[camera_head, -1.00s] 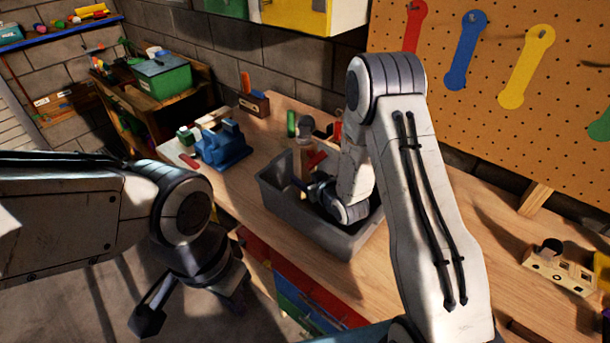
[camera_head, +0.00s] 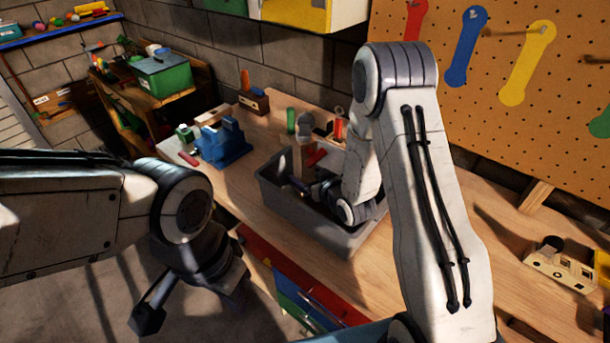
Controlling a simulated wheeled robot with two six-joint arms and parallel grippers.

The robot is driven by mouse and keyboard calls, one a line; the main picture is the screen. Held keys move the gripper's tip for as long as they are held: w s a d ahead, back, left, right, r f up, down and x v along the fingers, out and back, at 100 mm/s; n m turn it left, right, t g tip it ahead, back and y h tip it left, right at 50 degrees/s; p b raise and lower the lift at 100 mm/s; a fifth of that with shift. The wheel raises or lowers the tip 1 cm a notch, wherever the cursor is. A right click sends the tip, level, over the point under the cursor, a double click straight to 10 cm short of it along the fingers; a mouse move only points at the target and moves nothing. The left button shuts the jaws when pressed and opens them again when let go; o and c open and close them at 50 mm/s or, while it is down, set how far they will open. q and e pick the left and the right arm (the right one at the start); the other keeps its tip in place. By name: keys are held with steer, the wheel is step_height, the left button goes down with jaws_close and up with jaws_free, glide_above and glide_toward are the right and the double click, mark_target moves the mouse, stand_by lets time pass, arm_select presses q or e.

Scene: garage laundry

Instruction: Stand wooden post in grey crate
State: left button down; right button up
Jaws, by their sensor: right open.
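The grey crate (camera_head: 300,220) sits on the wooden workbench in the middle of the view. A light wooden post (camera_head: 300,158) shows upright at the crate's back left part; its lower end is hidden, and a grey rounded piece shows at its top. My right gripper (camera_head: 300,187) is low inside the crate, in front of and close to the post. Its fingers are small and partly hidden by my wrist, and I cannot tell whether they touch the post. My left gripper (camera_head: 190,308) is open and empty, with its fingers wide apart, over the floor in front of the bench.
A blue vise (camera_head: 221,143) stands left of the crate. A pegboard (camera_head: 560,80) rises behind at the right. The bench right of my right arm has free room.

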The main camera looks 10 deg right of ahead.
mark_target(309, 176)
steer(key=b+v, duration=0.1)
steer(key=v, duration=0.4)
steer(key=shift+s+d+r, duration=0.1)
steer(key=shift+s+r, duration=0.05)
steer(key=shift+s, duration=0.05)
steer(key=shift+r, duration=0.1)
